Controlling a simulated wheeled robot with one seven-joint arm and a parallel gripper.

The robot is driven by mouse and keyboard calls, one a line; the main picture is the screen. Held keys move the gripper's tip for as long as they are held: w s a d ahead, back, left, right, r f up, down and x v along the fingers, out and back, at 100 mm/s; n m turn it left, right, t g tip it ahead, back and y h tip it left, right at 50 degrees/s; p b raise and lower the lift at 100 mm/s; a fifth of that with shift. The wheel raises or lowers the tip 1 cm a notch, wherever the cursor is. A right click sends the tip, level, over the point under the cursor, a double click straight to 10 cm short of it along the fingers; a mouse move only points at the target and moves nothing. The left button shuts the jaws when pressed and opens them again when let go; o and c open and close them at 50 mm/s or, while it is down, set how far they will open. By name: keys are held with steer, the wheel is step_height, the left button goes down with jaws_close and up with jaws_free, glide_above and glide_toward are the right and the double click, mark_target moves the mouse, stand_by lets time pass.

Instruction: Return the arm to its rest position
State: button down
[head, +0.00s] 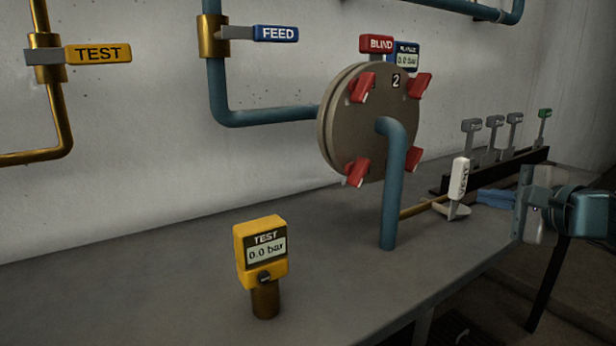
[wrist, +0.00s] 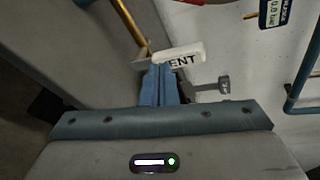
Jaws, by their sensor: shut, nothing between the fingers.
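My gripper (head: 494,198) is at the right of the head view, beyond the bench's front edge, with its blue fingers pointing left toward the white vent handle (head: 458,178). In the wrist view, the blue fingers (wrist: 160,85) are together with nothing held between them. The vent handle (wrist: 178,55), with "ENT" readable, shows just past the fingertips there. Whether the fingertips touch it, I cannot tell. In the head view the handle stands upright above a small round base at the end of a brass pipe.
A round flange (head: 340,125) with red clamps and a blue pipe (head: 393,190) stands mid-bench. A yellow test gauge (head: 262,255) reads 0.0 bar. A black rack (head: 500,168) with several tagged levers is behind my gripper. Test (head: 98,54) and feed (head: 276,33) handles are on wall pipes.

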steer(key=s+a+r+n+g+p, duration=0.1)
steer(key=s+a+n+g+p, duration=0.1)
steer(key=a+n+g+p, duration=0.35)
steer(key=s+a+r+n+g+p, duration=0.1)
steer(key=s+a+n+g+p, duration=0.15)
steer(key=a+p, duration=0.6)
steer(key=s+a+r+n+g+h+p, duration=0.1)
steer(key=s+n+p, duration=0.3)
steer(key=p, duration=0.5)
steer(key=s+a+r+n+g+h+p, duration=0.2)
steer(key=s+a+r+n+h+p, duration=0.1)
steer(key=p, duration=0.5)
steer(key=s+r+n, duration=0.1)
steer(key=s+n, duration=0.1)
steer(key=s, duration=0.1)
steer(key=shift+s+r+g+p, duration=0.2)
steer(key=shift+r+g+p, duration=0.1)
steer(key=shift+p, duration=0.05)
